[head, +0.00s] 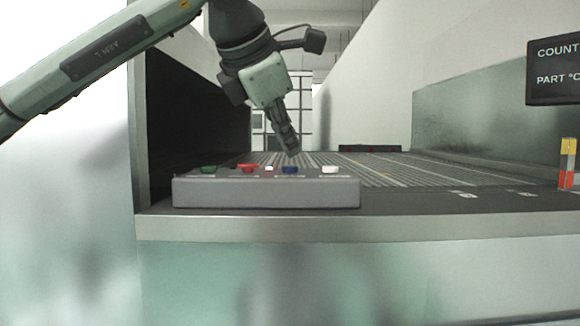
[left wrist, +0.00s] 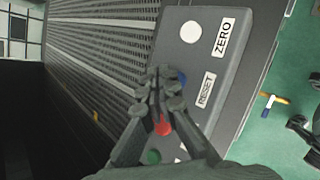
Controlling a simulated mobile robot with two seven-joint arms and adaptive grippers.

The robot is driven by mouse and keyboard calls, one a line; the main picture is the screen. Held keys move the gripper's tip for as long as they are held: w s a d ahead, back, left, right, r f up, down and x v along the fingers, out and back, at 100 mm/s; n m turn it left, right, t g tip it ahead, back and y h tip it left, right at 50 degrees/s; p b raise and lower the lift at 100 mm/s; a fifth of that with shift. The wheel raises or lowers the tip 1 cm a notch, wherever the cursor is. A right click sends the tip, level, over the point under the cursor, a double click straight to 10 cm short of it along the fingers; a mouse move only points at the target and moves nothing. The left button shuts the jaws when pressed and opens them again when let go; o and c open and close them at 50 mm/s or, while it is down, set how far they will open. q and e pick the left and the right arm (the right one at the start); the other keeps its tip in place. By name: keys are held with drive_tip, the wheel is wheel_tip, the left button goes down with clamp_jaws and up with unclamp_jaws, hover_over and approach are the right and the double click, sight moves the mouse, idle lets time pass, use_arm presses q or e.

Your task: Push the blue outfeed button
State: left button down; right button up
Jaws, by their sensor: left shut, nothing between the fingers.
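A grey button box (head: 266,193) sits at the front edge of the conveyor housing. The blue button (head: 289,169) is on its top, between a small white-red light and the white button (head: 330,169). My left gripper (head: 292,153) is shut and empty, pointing down just above the blue button; a small gap seems to show. In the left wrist view the fingertips (left wrist: 163,85) cover most of the blue button (left wrist: 182,76), beside the RESET label. I cannot tell there whether they touch.
A green button (head: 208,169) and a red button (head: 247,167) are on the same box, to the left. The slatted conveyor (head: 390,172) runs behind it. A dark display (head: 554,70) hangs at the right, above a red-yellow post (head: 567,165).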

sight(288, 167)
use_arm(q)
drive_tip(key=shift+f, duration=0.1)
drive_tip(key=shift+f+b, duration=0.35)
drive_tip(key=shift+f+b, duration=0.45)
idle(0.5)
drive_tip(key=shift+r, duration=0.15)
drive_tip(key=shift+r+p, duration=0.7)
drive_tip(key=shift+r, duration=0.05)
wheel_tip(288, 167, up, 5)
drive_tip(key=p, duration=0.4)
idle(0.3)
idle(0.5)
